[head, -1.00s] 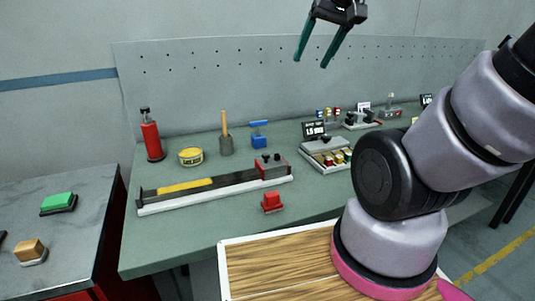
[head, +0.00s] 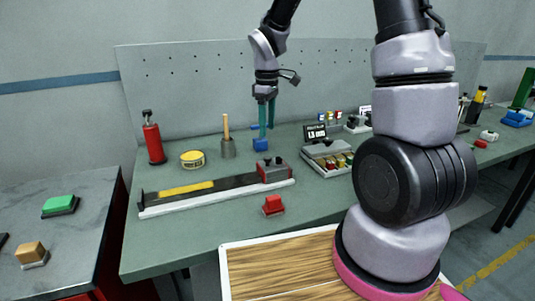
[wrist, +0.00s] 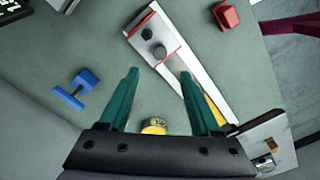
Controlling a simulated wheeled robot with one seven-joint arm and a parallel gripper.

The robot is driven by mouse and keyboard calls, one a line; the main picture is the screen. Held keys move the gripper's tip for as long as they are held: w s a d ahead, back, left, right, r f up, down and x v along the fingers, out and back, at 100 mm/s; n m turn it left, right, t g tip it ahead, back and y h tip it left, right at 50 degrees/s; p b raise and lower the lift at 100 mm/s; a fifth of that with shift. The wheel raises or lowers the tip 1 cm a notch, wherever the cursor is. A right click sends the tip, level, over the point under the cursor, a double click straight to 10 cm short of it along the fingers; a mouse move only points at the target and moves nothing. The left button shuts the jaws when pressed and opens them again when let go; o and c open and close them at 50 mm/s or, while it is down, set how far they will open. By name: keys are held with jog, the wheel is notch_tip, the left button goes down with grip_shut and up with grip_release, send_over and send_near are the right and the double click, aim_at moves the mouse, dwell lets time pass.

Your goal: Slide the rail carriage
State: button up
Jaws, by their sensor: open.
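The rail carriage (head: 273,171) is a grey block with dark knobs and red edges. It sits at the right end of the rail (head: 215,197), a long pale-edged track with a yellow strip toward its left. My gripper (head: 266,137) hangs fingers-down above the bench, just behind the carriage, apart from it and empty. In the wrist view the carriage (wrist: 153,42) lies ahead of the two spread green fingers (wrist: 160,88), and the rail runs off past the right finger. The right finger hides part of the yellow strip.
A blue clamp-like piece (head: 260,144) stands behind the carriage. A red block (head: 273,205) lies in front of the rail. A yellow tin (head: 192,158), a cup with a wooden handle (head: 227,148) and a red bottle (head: 153,140) stand behind the rail. A sorting tray (head: 328,160) is to the right.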

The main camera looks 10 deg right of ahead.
aim_at(267, 157)
notch_tip(267, 157, down, 10)
jog(key=shift+f, duration=0.1)
dwell(0.4)
grip_shut()
dwell(1.2)
